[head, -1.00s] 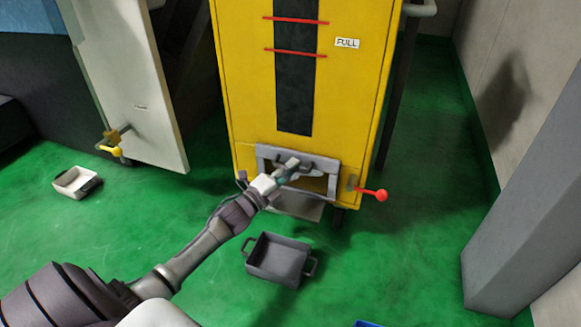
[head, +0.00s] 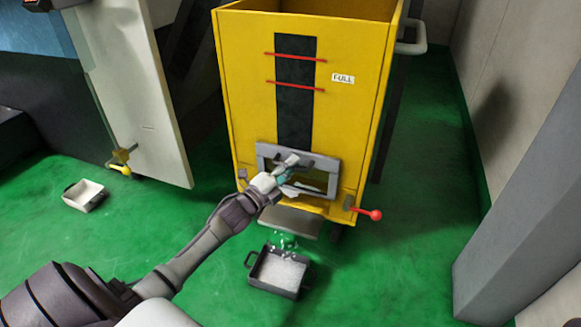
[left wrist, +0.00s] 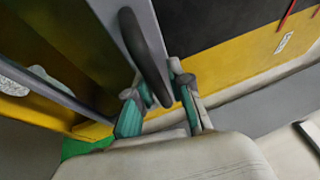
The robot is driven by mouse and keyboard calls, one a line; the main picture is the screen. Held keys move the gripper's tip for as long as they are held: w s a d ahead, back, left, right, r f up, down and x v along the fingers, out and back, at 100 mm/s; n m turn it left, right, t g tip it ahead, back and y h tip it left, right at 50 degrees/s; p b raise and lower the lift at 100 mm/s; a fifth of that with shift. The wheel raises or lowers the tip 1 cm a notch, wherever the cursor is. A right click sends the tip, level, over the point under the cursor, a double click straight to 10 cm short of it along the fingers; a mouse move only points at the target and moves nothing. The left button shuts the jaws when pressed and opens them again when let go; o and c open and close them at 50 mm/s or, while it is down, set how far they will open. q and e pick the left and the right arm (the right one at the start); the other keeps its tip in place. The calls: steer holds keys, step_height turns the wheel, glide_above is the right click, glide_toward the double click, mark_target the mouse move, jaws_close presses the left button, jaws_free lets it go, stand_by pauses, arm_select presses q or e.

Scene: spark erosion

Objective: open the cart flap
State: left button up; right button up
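The yellow cart (head: 245,95) stands ahead with a grey-framed flap (head: 325,163) low on its front. The flap's opening shows below the top bar, with pale material inside it. My left gripper (head: 286,172) is at the flap; in the left wrist view my left gripper (left wrist: 165,88) has its green-padded fingers closed around the dark flap handle (left wrist: 143,50). Pale granules (head: 285,241) fall below the grey chute (head: 290,222) towards a dark two-handled tray (head: 251,271), which holds a white heap. My right gripper is not in view.
A red-knobbed lever (head: 368,213) sticks out at the cart's lower right. A white panel with a yellow-knobbed valve (head: 122,164) stands left. A grey column (head: 515,220) stands right.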

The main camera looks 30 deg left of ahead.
arm_select(q)
steer(key=shift+o, duration=1)
steer(key=shift+s+f, duration=0.15)
steer(key=v, duration=1.1)
steer(key=shift+s, duration=0.35)
steer(key=shift+a, duration=0.1)
